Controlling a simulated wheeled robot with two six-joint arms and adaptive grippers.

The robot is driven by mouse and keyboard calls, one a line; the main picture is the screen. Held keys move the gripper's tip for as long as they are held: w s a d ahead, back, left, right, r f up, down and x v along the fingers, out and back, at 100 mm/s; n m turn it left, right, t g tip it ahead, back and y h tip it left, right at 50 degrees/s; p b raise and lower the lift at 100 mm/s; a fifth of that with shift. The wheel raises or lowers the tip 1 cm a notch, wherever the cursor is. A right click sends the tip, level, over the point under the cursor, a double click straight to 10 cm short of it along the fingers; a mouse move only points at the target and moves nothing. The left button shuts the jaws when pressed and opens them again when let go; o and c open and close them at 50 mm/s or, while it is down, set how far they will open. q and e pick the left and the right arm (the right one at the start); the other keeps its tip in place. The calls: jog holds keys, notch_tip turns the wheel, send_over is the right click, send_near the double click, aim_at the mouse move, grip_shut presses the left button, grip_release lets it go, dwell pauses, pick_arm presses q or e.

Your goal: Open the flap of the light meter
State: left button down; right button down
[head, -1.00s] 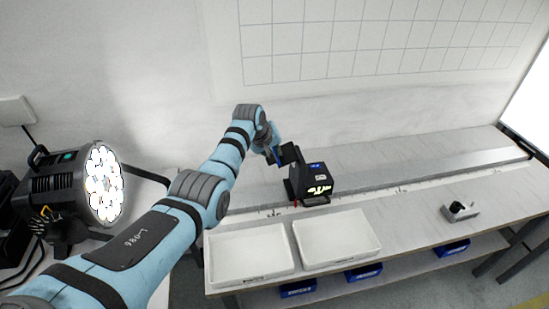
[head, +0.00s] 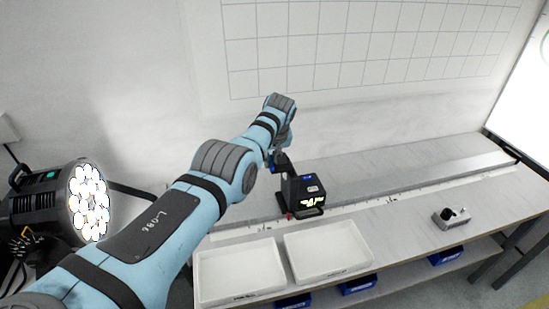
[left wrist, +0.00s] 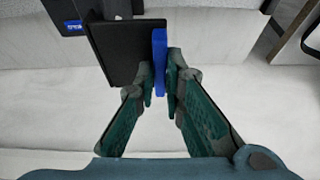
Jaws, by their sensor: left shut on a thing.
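The light meter (head: 306,192) is a black box with a lit display, standing on the long bench. Its black flap (left wrist: 112,48) has a blue tab (left wrist: 159,62) along one edge. In the left wrist view the fingers of my left gripper (left wrist: 159,82) are closed on the blue tab, one finger on each side. In the head view my left gripper (head: 278,158) is at the back left of the meter, small and partly hidden by my arm. The flap stands raised beside the meter body; its exact angle is hard to tell. My right gripper is out of view.
Two white trays (head: 238,299) (head: 328,277) lie in front of the meter. A small grey device (head: 451,217) sits further right on the bench. A lit par can (head: 52,203) stands at the left. The wall is close behind.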

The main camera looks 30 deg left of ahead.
pick_arm(q)
jog(key=c, duration=1.7)
grip_release()
jog(key=shift+d+r, duration=0.1)
jog(key=shift+r, duration=0.4)
jog(key=v, duration=1.1)
jog(key=shift+s+f, duration=0.1)
jog(key=shift+f, duration=0.15)
